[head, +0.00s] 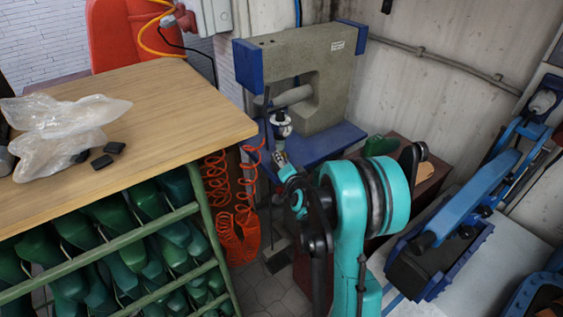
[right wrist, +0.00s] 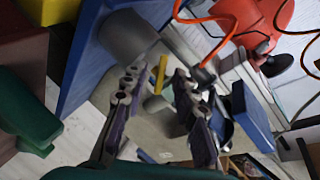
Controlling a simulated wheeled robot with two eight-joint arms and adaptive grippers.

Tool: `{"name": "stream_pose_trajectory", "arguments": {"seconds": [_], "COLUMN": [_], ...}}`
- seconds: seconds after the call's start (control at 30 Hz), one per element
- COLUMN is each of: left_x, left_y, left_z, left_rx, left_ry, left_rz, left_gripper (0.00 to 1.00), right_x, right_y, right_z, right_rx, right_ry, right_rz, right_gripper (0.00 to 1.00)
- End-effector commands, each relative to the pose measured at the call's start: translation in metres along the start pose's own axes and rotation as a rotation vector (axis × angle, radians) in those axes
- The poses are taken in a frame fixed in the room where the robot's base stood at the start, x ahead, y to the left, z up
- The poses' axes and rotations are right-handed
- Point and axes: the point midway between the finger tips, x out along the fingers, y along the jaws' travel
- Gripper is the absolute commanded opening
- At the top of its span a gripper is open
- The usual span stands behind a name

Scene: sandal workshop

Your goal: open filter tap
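The filter (head: 281,124) is a small pale and dark unit on the front of the grey press, in the head view. My right gripper (head: 279,160) is just below it there, partly hidden by my teal arm. In the right wrist view the two fingers of my right gripper (right wrist: 160,91) are spread apart. A small yellow lever (right wrist: 160,74), which looks like the filter tap, shows in the gap between the fingertips. Neither finger visibly touches it. The tap cannot be made out in the head view. My left gripper is in neither view.
The grey press with blue ends (head: 330,52) stands on a blue base (head: 338,140). A wooden table (head: 180,92) with plastic bags is at the left, above a rack of green lasts. Orange coiled hoses (head: 217,180) hang beside it. A blue machine (head: 470,195) stands at the right.

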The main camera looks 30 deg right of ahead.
Motion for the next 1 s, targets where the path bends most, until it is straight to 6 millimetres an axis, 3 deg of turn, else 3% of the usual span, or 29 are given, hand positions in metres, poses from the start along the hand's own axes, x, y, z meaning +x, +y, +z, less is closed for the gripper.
{"name": "stream_pose_trajectory", "arguments": {"seconds": [0.17,0.27,0.3,0.67,1.0], "left_x": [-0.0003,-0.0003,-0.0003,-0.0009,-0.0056], "left_y": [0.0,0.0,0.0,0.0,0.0], "left_z": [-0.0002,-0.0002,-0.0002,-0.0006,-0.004], "left_rx": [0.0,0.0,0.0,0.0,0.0], "left_ry": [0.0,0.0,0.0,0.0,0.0], "left_rz": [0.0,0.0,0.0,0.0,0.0], "left_gripper": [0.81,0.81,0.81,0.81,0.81], "right_x": [-0.0002,-0.0003,-0.0003,-0.0005,-0.0006], "right_y": [-0.0003,-0.0003,-0.0003,-0.0006,-0.0038], "right_z": [-0.0001,-0.0001,0.0,0.0,0.0003], "right_rx": [0.0,0.0,0.0,-0.017,-0.187], "right_ry": [0.0,0.0,0.0,-0.001,-0.002], "right_rz": [0.0,0.0,0.0,0.007,0.076], "right_gripper": [0.28,0.02,0.0,0.0,0.0]}}
